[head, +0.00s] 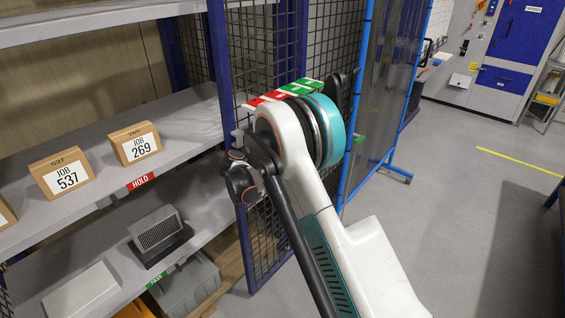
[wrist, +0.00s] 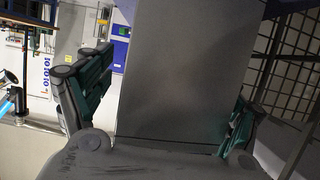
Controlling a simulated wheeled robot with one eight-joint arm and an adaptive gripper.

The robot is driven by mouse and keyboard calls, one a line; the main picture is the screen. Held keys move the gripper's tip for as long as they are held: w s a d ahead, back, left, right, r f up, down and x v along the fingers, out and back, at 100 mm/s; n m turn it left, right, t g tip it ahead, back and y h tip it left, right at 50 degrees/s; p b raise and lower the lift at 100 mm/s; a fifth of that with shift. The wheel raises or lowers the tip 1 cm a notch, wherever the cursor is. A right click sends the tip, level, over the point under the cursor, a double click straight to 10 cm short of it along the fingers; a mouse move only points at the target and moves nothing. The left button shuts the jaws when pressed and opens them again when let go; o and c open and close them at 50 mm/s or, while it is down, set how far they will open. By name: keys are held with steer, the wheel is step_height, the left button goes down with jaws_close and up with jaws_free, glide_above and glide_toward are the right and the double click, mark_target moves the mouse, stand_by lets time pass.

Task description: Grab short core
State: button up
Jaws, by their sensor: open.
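In the wrist view my gripper (wrist: 172,76) is open, with its two dark green and grey fingers spread wide at left and right. A broad plain grey surface (wrist: 190,60) fills the space between and beyond the fingers. I cannot tell what it is or whether a finger touches it. No short core can be made out in either view. In the head view my white and teal arm fills the middle, and my gripper cannot be made out there.
Shelves at left hold boxes marked 537 (head: 62,174) and 269 (head: 135,144) above a red HOLD label (head: 141,181). A grey finned block (head: 157,235) and grey bin (head: 190,284) are lower. A mesh panel (head: 262,240) stands close behind my arm. Floor (head: 455,200) at right is clear.

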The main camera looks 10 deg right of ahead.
steer(key=shift+c, duration=0.6)
steer(key=c, duration=1.8)
steer(key=shift+r, duration=0.1)
